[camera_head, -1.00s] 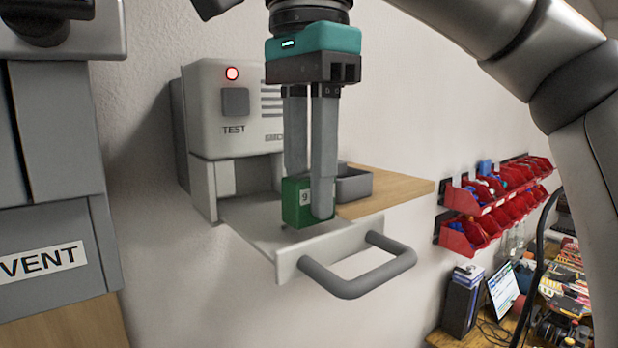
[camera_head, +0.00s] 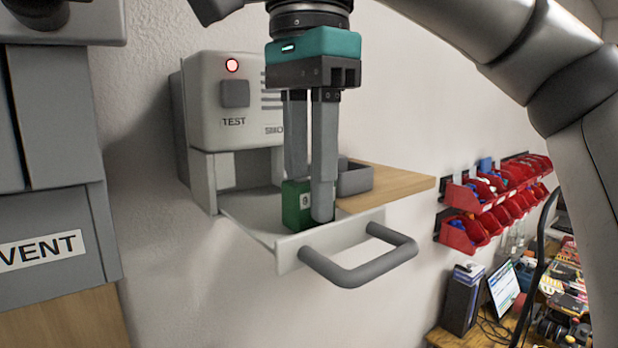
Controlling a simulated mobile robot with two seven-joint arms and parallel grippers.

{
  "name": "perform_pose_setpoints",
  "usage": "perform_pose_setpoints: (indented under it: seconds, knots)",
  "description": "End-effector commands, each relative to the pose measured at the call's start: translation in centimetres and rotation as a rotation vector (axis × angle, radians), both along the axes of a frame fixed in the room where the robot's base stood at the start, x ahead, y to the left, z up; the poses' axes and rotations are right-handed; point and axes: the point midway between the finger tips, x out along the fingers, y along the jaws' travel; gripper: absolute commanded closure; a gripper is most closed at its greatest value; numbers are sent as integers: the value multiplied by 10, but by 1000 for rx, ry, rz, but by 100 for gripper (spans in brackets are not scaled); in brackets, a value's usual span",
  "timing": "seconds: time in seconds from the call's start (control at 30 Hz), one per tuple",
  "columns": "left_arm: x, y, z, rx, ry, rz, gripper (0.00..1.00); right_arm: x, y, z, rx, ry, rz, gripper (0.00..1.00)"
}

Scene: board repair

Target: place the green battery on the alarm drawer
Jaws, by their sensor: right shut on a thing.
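The alarm (camera_head: 220,95) is a grey wall box with a lit red lamp and a TEST button. Its drawer (camera_head: 250,217) is pulled out below, with a grey bar handle (camera_head: 362,268) at the front. My right gripper (camera_head: 307,208) points straight down over the drawer and is shut on the green battery (camera_head: 297,205). The battery is upright at the drawer, just behind the front panel. I cannot tell whether its base touches the drawer floor, as the panel hides its lower edge. My left gripper is not in view.
A wooden shelf (camera_head: 400,187) with a small grey bin (camera_head: 355,180) stands right behind the drawer. A grey VENT unit (camera_head: 50,200) is at the left. Red parts bins (camera_head: 465,230) hang on the right wall above a cluttered bench with a screen (camera_head: 503,286).

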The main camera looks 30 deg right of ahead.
Motion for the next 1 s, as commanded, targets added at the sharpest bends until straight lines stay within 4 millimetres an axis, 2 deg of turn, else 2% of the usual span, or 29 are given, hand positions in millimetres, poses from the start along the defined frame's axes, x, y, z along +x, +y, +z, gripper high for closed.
perform_pose_setpoints:
  seconds: [0.03,0.33,0.77,0.87,1.0]
  knots:
    - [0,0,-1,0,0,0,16,0,0,-1,0,0,0,66]
    - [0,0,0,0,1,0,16,0,0,0,0,0,0,34]
    - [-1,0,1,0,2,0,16,0,0,1,0,0,0,34]
    - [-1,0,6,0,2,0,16,0,0,9,-1,-1,-1,34]
    - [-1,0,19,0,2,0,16,0,0,31,0,-2,-1,34]
